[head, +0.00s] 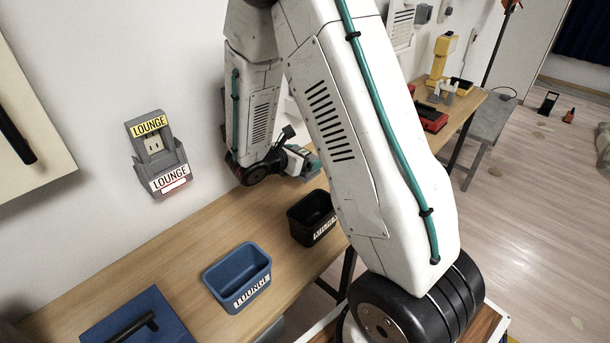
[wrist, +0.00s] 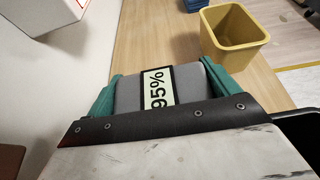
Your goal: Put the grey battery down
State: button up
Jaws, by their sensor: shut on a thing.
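The grey battery (wrist: 127,95) with a "95%" label sits between the green fingers of my gripper (wrist: 164,74) in the wrist view. My gripper is shut on it and holds it over the wooden table (wrist: 150,40). In the head view my gripper (head: 305,163) is near the wall, above the table's back part, behind my large white arm link. The battery cannot be made out clearly there. The battery's underside is hidden, so I cannot tell if it touches the table.
A blue bin (head: 238,278) and a black bin (head: 312,218) stand on the table. A yellow bin (wrist: 232,42) is ahead in the wrist view. A grey wall holder (head: 160,160) has "LOUNGE" labels. A blue case (head: 135,320) lies at the front. Table between is bare.

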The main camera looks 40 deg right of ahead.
jog(key=shift+f, duration=3.5)
jog(key=o, duration=0.9)
jog(key=shift+f, duration=0.15)
